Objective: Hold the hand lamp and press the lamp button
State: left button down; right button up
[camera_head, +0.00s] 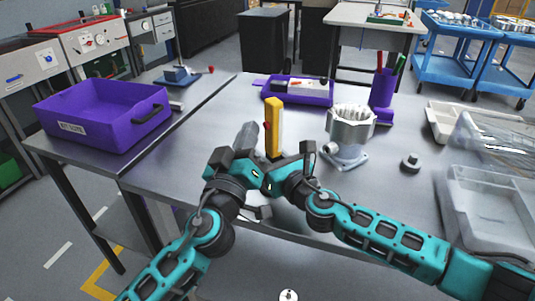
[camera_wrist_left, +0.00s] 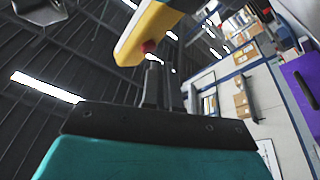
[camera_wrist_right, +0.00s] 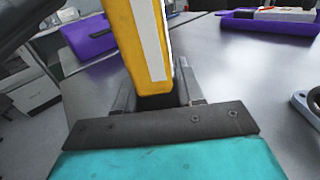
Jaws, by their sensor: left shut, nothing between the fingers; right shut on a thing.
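The hand lamp (camera_head: 274,135) is a yellow upright bar with a red button (camera_head: 266,125) on its left side. My right gripper (camera_head: 277,158) is shut on the lamp's lower end and holds it above the table. The right wrist view shows the yellow body and a white strip of the lamp (camera_wrist_right: 143,45) between the fingers. My left gripper (camera_head: 250,130) is shut and empty, left of the lamp. In the left wrist view its closed fingers (camera_wrist_left: 157,68) point up just below the red button (camera_wrist_left: 149,46); I cannot tell whether they touch it.
A purple bin (camera_head: 105,115) stands at the left. A purple tray (camera_head: 310,92), a metal housing (camera_head: 351,125), a purple holder with pens (camera_head: 383,88) and a small grey knob (camera_head: 410,162) are on the table. Clear trays (camera_head: 485,205) lie at the right.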

pick_arm(q)
jog(key=shift+w+d, duration=0.1)
dwell(0.5)
jog(key=shift+w+d, duration=0.15)
jog(key=shift+d, duration=0.2)
dwell(0.4)
jog(key=shift+s+a, duration=0.25)
jog(key=shift+a, duration=0.2)
jog(key=s+a, duration=0.3)
jog(key=a, duration=0.2)
dwell(0.6)
jog(key=shift+s, duration=0.1)
